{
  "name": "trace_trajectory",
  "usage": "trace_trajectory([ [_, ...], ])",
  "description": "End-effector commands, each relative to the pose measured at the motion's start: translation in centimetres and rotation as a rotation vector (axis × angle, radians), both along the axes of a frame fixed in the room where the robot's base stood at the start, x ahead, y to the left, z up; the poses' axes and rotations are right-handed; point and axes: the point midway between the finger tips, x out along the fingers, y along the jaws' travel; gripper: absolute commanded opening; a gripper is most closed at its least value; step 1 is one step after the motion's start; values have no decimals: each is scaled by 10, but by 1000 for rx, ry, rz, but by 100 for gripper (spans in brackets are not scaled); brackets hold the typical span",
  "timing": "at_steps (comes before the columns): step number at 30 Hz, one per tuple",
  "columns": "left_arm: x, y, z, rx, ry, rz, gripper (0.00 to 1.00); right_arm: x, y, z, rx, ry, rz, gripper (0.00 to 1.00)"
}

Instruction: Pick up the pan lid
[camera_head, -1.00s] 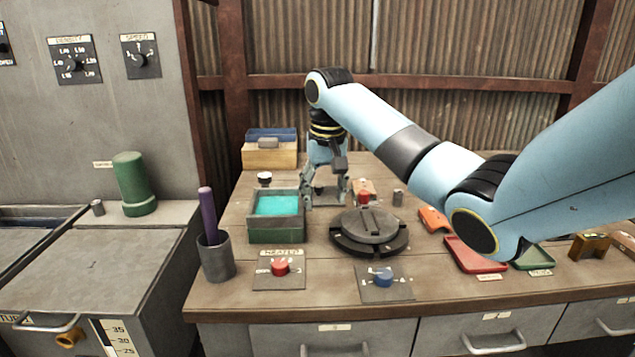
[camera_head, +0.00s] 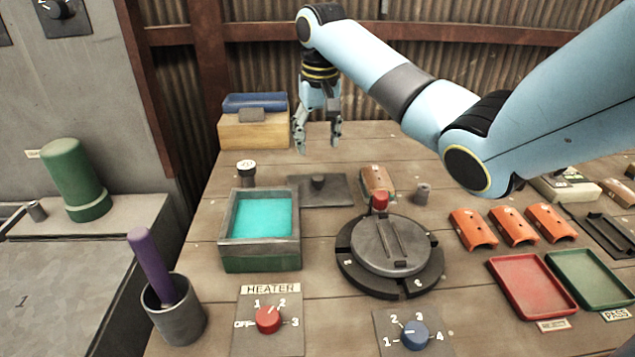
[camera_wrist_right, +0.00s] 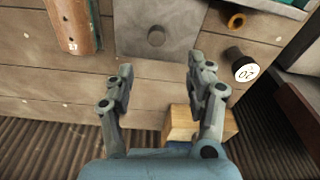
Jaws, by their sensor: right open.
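The pan lid (camera_head: 335,192) is a flat grey square plate with a small round knob, lying on the bench behind and to the right of the green-walled pan (camera_head: 262,258) of turquoise liquid. In the right wrist view the lid (camera_wrist_right: 165,20) lies beyond the fingertips, its knob roughly in line with the gap between them. My right gripper (camera_head: 318,147) points down, open and empty, above and behind the lid, apart from it. Its two spread fingers also show in the right wrist view (camera_wrist_right: 160,78). My left gripper is out of view.
A small black weight with a white top (camera_head: 247,172) stands left of the lid. A wooden box (camera_head: 252,133) with a blue tray is behind it. An orange curved piece (camera_head: 377,181) and a round dark turntable (camera_head: 433,270) are at the right.

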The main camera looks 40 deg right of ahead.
Motion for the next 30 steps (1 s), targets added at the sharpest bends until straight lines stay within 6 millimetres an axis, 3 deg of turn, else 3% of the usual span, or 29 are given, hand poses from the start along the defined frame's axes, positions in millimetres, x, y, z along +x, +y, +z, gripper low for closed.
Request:
trace_trajectory([
  [7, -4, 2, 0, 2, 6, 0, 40, 3, -2, -40, 3, 4, -1, 55],
  [14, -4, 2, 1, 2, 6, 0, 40, 4, -4, -60, 1, 4, -1, 55],
  [21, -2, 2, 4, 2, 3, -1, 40, 3, -7, -96, 2, 4, 0, 55],
  [30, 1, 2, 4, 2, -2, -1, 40, 5, -8, -106, 0, 1, 0, 55],
])
